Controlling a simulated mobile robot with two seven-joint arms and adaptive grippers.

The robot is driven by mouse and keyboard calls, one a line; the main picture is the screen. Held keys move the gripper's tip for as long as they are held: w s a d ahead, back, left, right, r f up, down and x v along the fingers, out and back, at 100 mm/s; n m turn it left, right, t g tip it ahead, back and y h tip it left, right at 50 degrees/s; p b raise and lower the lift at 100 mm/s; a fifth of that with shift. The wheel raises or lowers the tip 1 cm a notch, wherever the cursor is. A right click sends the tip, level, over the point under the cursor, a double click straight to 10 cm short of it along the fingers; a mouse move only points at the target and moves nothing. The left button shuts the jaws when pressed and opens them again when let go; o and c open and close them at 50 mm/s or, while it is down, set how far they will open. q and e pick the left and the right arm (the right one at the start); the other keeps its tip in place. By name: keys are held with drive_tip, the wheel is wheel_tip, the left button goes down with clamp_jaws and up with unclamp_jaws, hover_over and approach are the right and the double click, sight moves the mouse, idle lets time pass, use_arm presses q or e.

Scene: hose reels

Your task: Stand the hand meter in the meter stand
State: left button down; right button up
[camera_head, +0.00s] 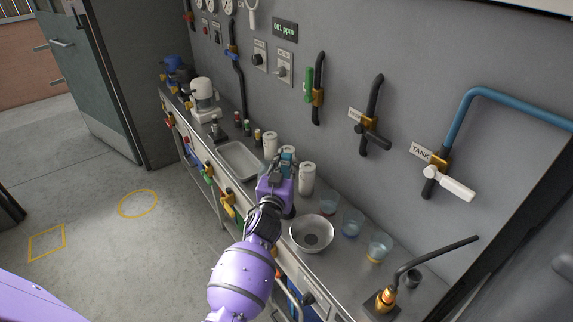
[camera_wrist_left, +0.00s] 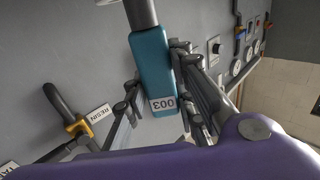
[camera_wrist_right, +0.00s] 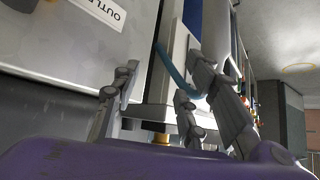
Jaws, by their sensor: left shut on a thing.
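The hand meter (camera_wrist_left: 152,65) is a teal block with a white "003" label and a grey end. My left gripper (camera_wrist_left: 158,82) is shut on it, with fingers on both sides. In the head view the meter's teal top (camera_head: 288,156) shows above my left gripper (camera_head: 280,176), over the bench beside white canisters. I cannot tell whether the meter touches anything below. A small dark stand-like piece (camera_head: 217,130) is beyond the metal tray; I cannot tell whether it is the meter stand. My right gripper (camera_wrist_right: 158,100) shows only in its own wrist view, fingers apart near the bench front.
The steel bench holds a metal tray (camera_head: 238,160), white canisters (camera_head: 307,179), a bowl (camera_head: 311,234), several clear cups (camera_head: 352,223) and a black-spouted tap (camera_head: 388,295). Pipes and valve handles (camera_head: 449,184) stick out of the wall. Open floor (camera_head: 100,240) is at left.

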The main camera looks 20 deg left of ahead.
sight(286, 176)
use_arm(q)
drive_tip(key=shift+f+b, duration=0.55)
drive_tip(key=shift+f, duration=0.45)
wheel_tip(286, 176, down, 2)
drive_tip(key=shift+f+b, duration=0.1)
drive_tip(key=shift+b, duration=0.6)
drive_tip(key=shift+f+b, duration=0.4)
drive_tip(key=shift+f, duration=0.2)
drive_tip(key=shift+f+b, duration=0.5)
drive_tip(key=shift+f, duration=0.15)
drive_tip(key=shift+f+b, duration=0.6)
drive_tip(key=shift+f, duration=0.25)
use_arm(e)
wheel_tip(286, 176, down, 5)
drive_tip(key=s+d, duration=0.2)
drive_tip(key=shift+s+f+g+h, duration=0.2)
drive_tip(key=shift+s+g+h, duration=0.1)
drive_tip(key=shift+w+d, duration=0.1)
